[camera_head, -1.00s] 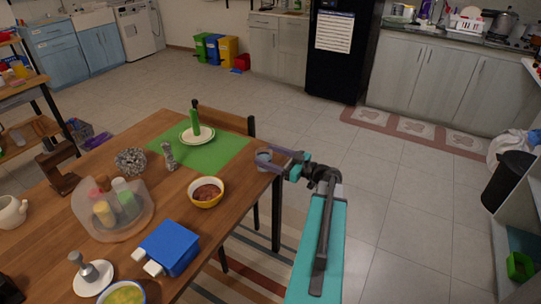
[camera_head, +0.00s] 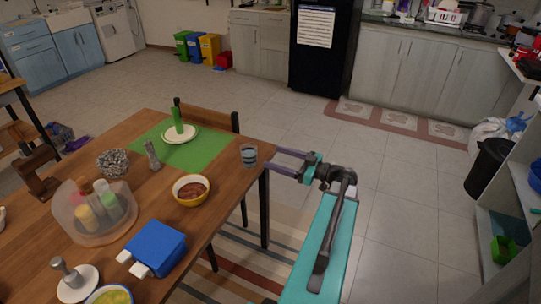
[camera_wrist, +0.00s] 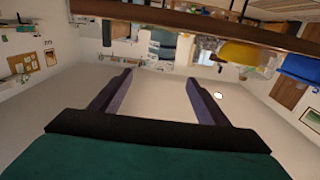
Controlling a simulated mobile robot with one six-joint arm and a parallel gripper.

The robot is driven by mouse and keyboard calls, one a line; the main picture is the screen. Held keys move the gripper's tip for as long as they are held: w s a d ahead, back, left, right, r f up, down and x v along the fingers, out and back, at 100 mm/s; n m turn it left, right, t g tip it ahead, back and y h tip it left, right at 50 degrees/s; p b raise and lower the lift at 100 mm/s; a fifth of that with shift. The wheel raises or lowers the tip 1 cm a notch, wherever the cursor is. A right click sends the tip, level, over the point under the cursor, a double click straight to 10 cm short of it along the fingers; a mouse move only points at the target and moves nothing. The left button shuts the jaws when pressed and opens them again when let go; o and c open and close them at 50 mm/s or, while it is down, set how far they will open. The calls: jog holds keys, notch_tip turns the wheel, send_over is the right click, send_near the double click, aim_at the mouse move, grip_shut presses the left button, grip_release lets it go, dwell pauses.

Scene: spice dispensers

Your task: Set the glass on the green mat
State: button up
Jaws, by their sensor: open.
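The clear glass (camera_head: 249,155), with bluish contents or tint, stands upright on the bare wood near the table's right edge. It is just right of the green mat (camera_head: 208,149), apart from it as far as I can tell. My gripper (camera_head: 273,161) is open and empty, just right of the glass at the table edge. Its two fingers (camera_wrist: 160,88) also show spread in the wrist view, which is upside down.
A yellow bowl (camera_head: 191,190) and a blue box (camera_head: 157,246) stand nearer on the wooden table (camera_head: 225,190). A chair (camera_head: 222,121) is behind the table. Bare mat shows right of the plate.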

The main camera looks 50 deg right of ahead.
jog(key=shift+v, duration=0.95)
